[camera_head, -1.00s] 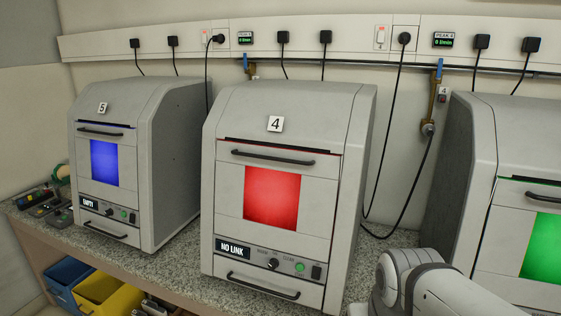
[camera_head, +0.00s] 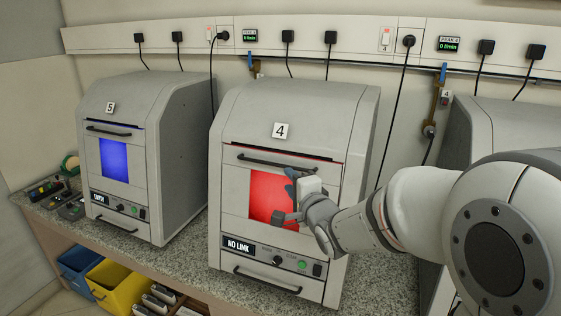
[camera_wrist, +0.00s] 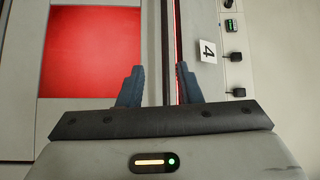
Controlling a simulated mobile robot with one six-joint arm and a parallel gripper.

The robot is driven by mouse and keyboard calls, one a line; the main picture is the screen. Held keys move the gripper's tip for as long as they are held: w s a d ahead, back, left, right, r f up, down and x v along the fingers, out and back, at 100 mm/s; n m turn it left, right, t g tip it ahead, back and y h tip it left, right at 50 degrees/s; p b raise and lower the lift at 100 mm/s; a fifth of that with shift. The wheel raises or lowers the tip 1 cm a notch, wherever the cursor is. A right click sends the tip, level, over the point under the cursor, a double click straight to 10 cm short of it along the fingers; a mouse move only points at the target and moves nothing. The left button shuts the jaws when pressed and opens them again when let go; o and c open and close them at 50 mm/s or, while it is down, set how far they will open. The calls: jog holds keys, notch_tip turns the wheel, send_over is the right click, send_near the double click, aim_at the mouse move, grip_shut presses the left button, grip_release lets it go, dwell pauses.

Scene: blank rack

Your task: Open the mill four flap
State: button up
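Mill four is the grey cabinet (camera_head: 232,185) with label 4 (camera_head: 281,131), in the middle of the head view; the label also shows in the wrist view (camera_wrist: 208,51). Its flap (camera_head: 234,170) looks shut, with a dark bar handle (camera_head: 276,163) across its top and a red window (camera_head: 264,190) below. My gripper (camera_head: 286,197) is in front of the window, below the handle.
Mill 5 (camera_head: 95,160) with a blue window stands to the left. Another grey cabinet (camera_head: 470,125) stands at the right, partly behind my arm. Cables hang from the wall rail (camera_head: 270,30). Blue (camera_head: 78,262) and yellow (camera_head: 122,285) bins sit below the counter.

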aim_at(276, 165)
jog(key=shift+y, duration=0.3)
jog(key=x, duration=0.2)
jog(key=p+x, duration=0.1)
jog(key=x, duration=0.2)
jog(key=p+x, duration=0.1)
jog(key=x, duration=0.2)
jog(key=shift+a+r, duration=0.1)
jog(key=shift+r, duration=0.2)
jog(key=shift+c, duration=0.4)
grip_shut()
jog(key=shift+f+b, duration=0.25)
jog(key=shift+b, duration=0.1)
